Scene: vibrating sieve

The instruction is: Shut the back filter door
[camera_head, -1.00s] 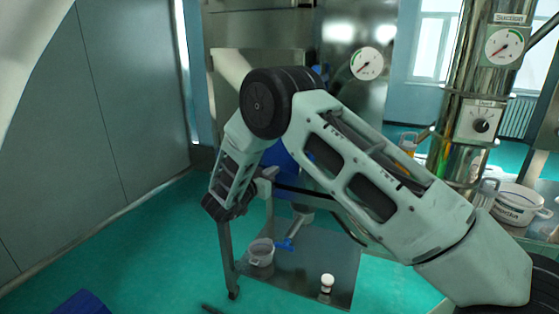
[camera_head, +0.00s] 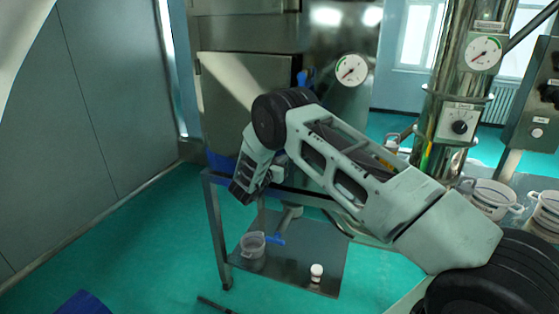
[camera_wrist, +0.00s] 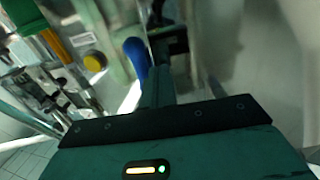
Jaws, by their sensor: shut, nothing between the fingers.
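A pale metal door panel (camera_head: 243,82), which looks like the filter door, sits on the front of the steel machine in the head view. A blue handle (camera_head: 305,78) stands near its upper right edge. My arm crosses in front of the machine and hides the panel's lower right part. I cannot tell whether the panel is fully closed. My gripper (camera_wrist: 172,42) is shut and empty. In the wrist view a blue handle (camera_wrist: 138,58) shows just left of its dark fingers, with any contact unclear. In the head view the fingertips are mostly hidden.
A low metal shelf (camera_head: 290,278) below the machine carries a clear beaker (camera_head: 252,250) and a small white bottle (camera_head: 316,272). A steel column with dials (camera_head: 483,54) and white tubs (camera_head: 492,198) stand right.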

